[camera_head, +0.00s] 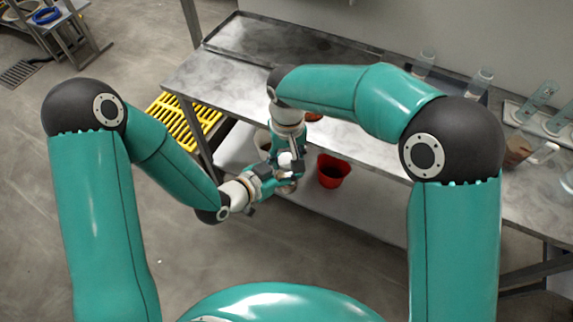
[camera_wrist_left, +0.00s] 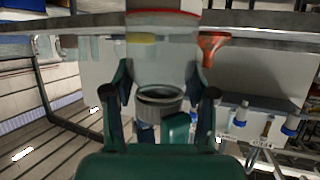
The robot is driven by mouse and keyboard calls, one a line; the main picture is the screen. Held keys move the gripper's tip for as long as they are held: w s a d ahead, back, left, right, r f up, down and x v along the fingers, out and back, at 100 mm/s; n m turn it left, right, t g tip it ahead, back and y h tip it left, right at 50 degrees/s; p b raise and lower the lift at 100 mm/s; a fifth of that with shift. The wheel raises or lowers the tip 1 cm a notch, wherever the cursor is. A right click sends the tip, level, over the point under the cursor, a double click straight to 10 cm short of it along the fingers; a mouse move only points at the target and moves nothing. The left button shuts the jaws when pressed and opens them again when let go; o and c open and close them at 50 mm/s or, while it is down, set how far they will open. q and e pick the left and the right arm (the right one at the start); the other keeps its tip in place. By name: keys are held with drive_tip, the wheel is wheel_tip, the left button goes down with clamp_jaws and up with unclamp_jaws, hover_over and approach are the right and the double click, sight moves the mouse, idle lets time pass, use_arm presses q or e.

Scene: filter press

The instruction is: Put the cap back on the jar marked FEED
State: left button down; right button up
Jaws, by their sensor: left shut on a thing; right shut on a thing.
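My two grippers meet at the front edge of the steel bench. In the left wrist view, a grey ribbed, round-mouthed piece (camera_wrist_left: 160,101) stands between my left gripper's fingers, its dark hollow facing up; it looks like the jar's mouth, but no FEED marking is readable. My left gripper (camera_head: 282,182) comes in from the left and is shut on it. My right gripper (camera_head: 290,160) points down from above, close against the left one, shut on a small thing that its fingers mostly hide. Whether cap and jar touch cannot be told.
Glass cylinders (camera_head: 481,82) and a beaker with brown contents (camera_head: 518,151) are on the bench (camera_head: 225,82) at right. A yellow grating (camera_head: 185,122) is left.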

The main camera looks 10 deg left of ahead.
drive_tip(key=shift+w, duration=0.15)
drive_tip(key=o, duration=1.3)
drive_tip(key=shift+r, duration=2.3)
drive_tip(key=shift+c, duration=0.3)
